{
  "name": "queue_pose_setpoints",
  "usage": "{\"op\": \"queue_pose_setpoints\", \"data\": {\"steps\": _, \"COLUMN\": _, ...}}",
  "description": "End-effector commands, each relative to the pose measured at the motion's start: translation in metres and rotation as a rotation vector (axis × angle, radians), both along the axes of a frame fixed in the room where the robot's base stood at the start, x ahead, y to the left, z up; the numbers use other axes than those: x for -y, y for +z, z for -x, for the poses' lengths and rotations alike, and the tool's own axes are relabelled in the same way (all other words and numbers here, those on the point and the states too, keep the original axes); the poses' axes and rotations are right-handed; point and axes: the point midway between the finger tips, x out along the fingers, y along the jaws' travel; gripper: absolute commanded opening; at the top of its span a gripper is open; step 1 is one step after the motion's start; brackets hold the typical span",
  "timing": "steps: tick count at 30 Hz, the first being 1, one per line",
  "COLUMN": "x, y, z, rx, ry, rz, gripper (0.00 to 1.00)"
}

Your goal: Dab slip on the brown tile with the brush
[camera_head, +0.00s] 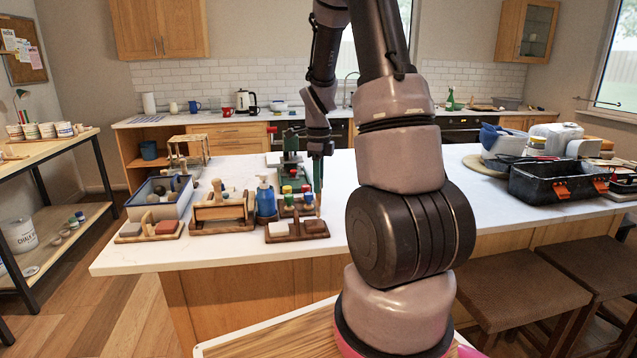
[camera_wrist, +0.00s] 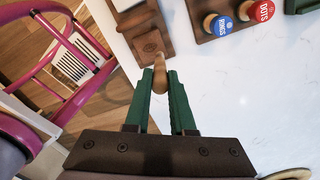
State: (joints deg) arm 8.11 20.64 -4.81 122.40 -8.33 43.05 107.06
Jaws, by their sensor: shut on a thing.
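My gripper (camera_head: 318,178) points down above the island counter. In the wrist view its green fingers (camera_wrist: 161,80) are shut on the brush (camera_wrist: 160,66), of which a short tan wooden piece shows. The brown tile (camera_wrist: 149,43) lies on a wooden tray just beyond the brush, with a faint round mark on it. A whitish tile (camera_wrist: 126,4) lies beside it at the top edge. In the head view the brown tile (camera_head: 315,226) and whitish tile (camera_head: 278,229) sit at the counter's front. I cannot tell whether the brush touches the tile.
Jars with coloured lids, blue (camera_wrist: 218,24) and red (camera_wrist: 257,11), stand in a rack close by.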

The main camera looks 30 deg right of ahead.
Motion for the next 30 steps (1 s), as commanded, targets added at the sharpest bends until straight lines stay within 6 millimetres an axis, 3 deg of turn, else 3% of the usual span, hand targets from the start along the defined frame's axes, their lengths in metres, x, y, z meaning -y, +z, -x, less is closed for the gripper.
{"op": "queue_pose_setpoints", "data": {"steps": 30, "x": 0.000, "y": -0.010, "z": 0.000, "rx": 0.000, "ry": 0.000, "rz": 0.000, "gripper": 0.00}}
